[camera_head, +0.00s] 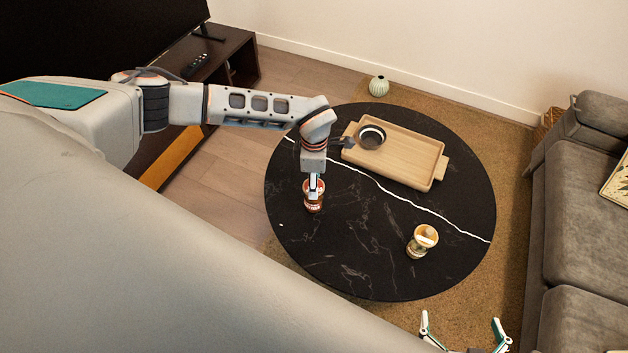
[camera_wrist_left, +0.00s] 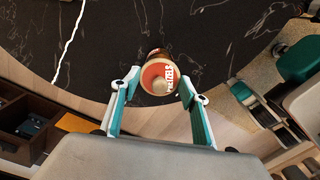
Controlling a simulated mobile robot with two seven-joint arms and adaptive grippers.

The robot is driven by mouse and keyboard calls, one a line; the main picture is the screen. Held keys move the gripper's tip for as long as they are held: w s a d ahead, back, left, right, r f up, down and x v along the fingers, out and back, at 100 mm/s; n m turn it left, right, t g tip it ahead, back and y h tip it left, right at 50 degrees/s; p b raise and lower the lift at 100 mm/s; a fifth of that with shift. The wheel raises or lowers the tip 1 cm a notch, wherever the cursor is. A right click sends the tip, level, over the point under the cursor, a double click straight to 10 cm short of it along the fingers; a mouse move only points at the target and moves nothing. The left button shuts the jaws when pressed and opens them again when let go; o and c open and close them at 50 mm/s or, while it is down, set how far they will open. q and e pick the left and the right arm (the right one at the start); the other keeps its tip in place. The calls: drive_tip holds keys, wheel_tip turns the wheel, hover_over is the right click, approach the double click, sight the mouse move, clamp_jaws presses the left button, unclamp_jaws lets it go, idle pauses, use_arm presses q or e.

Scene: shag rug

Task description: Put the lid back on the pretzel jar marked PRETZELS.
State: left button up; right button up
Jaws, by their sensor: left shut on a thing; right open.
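A jar with a red label and white lettering (camera_head: 313,203) stands on the left part of the black round table, under my left gripper (camera_head: 314,183). My right gripper (camera_head: 465,335) is open and empty, in front of the table.
A wooden tray (camera_head: 416,150) on the far side of the table holds a dark round bowl-like thing with a pale inside (camera_head: 371,137). A grey sofa (camera_head: 585,230) stands at the right. The middle of the black table (camera_head: 365,245) is clear between the jars.

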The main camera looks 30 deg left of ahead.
idle(0.3)
use_arm(q)
drive_tip(key=o, duration=1.5)
use_arm(e)
drive_tip(key=shift+r, duration=0.1)
use_arm(q)
drive_tip(key=shift+r+p, duration=1.3)
drive_tip(key=shift+r, duration=0.4)
drive_tip(key=shift+r+p, duration=1.4)
drive_tip(key=shift+r, duration=0.4)
use_arm(e)
wheel_tip(320, 180, up, 8)
drive_tip(key=w, duration=0.2)
drive_tip(key=shift+f+t, duration=0.25)
drive_tip(key=shift+t, duration=0.05)
drive_tip(key=shift+w, duration=0.1)
